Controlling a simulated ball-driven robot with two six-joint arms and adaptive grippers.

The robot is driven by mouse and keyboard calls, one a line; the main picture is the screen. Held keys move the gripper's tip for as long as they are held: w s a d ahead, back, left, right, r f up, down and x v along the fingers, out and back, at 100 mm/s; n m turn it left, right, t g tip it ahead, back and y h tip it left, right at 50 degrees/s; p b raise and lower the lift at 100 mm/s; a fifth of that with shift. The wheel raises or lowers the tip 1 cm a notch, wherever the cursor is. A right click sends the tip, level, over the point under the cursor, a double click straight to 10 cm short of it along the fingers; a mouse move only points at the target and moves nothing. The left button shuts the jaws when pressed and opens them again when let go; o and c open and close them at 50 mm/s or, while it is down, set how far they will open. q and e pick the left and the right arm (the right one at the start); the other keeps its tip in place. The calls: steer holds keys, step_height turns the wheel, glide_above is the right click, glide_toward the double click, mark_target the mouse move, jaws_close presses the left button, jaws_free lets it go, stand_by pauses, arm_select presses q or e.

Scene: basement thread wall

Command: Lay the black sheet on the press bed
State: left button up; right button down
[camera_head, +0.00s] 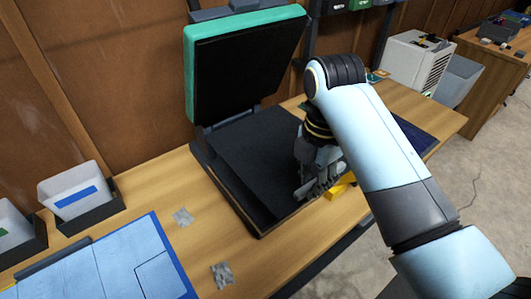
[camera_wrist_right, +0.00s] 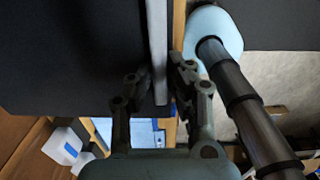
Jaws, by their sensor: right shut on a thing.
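The press stands on the wooden bench with its green-rimmed lid (camera_head: 189,82) raised. Below it is the dark press bed (camera_head: 228,187). The black sheet (camera_head: 255,155) shows as a flat dark surface over the bed, its left edge close to the bed's rim. My right gripper (camera_head: 308,190) is at the bed's right side, shut on the sheet's edge. In the right wrist view, the gripper (camera_wrist_right: 160,92) has its fingers either side of a thin grey edge, with a broad dark surface to the left. Whether the sheet touches the bed everywhere is hidden. My left gripper is out of view.
A blue mat (camera_head: 110,265) lies at the bench's front left, near white bins (camera_head: 75,190). Two small grey patches (camera_head: 222,275) lie on bare wood. A yellow thing (camera_head: 340,189) is beside my right gripper. A white appliance (camera_head: 415,62) stands at the back right.

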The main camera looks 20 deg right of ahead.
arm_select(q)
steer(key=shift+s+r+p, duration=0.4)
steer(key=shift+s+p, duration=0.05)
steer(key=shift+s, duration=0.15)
arm_select(e)
step_height(320, 180, down, 10)
steer(key=shift+w, duration=0.25)
steer(key=c, duration=1.3)
jaws_free()
steer(key=shift+d, duration=0.1)
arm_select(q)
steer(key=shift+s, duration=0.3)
arm_select(e)
steer(key=shift+o, duration=0.2)
steer(key=shift+r, duration=0.1)
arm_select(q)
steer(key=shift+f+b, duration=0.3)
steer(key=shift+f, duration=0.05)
arm_select(e)
step_height(320, 180, up, 12)
steer(key=shift+f, duration=0.1)
